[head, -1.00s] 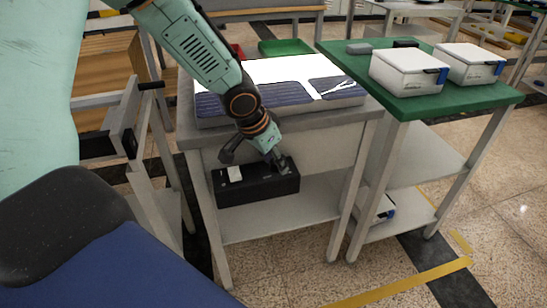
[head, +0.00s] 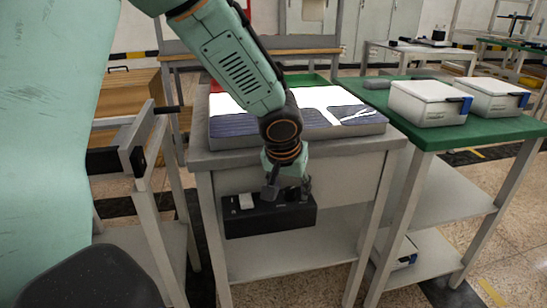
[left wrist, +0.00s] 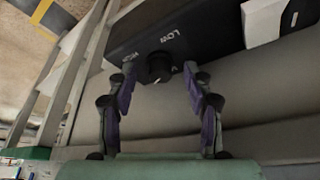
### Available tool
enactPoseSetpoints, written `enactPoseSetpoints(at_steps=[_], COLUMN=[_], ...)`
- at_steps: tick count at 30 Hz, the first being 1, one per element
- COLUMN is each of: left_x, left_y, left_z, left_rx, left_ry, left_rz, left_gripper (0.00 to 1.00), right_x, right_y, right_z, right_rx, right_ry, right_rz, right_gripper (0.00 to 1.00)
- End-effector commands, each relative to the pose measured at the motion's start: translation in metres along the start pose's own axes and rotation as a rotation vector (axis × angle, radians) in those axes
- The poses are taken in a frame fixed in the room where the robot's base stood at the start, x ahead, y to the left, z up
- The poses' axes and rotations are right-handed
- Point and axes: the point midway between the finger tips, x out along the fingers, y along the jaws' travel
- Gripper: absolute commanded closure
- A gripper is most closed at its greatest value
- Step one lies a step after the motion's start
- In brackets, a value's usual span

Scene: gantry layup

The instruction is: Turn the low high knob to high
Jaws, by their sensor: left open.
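The black control box (head: 270,220) is mounted at the front of the grey workbench, below its top. In the left wrist view the box (left wrist: 215,25) shows a round black knob (left wrist: 159,67) with a light pointer mark. White lettering beside the knob reads LOW on one side; the lettering on the other side is partly hidden by a finger and looks like HIGH. My left gripper (head: 288,188) is at the box's right part. In the left wrist view its open fingers (left wrist: 160,76) stand on either side of the knob, with gaps visible. My right gripper is out of view.
A white block (head: 246,202) sits on the box's left part. The grey workbench (head: 205,160) carries a tray with dark blue and white sheets. A green-topped table (head: 430,135) with white cases (head: 428,103) stands to the right, and a grey frame (head: 140,150) to the left.

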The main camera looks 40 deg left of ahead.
Motion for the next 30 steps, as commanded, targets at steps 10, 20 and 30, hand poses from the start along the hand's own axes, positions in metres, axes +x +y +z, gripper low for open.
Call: enactPoseSetpoints(at_steps=[10, 20, 30], left_x=[-0.002, -0.003, -0.003], left_y=[0.002, 0.003, 0.004], left_z=[-0.001, -0.002, -0.003], left_rx=[-0.289, -0.568, -0.808], left_ry=[-0.001, -0.002, -0.002], left_rz=[-0.123, -0.239, -0.337], left_gripper=[0.49, 0.49, 0.49], right_x=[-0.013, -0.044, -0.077], right_y=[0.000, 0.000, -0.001], right_z=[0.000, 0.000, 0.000], right_rx=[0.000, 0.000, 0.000], right_ry=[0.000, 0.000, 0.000], right_rz=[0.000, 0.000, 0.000], right_gripper=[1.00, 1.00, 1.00])
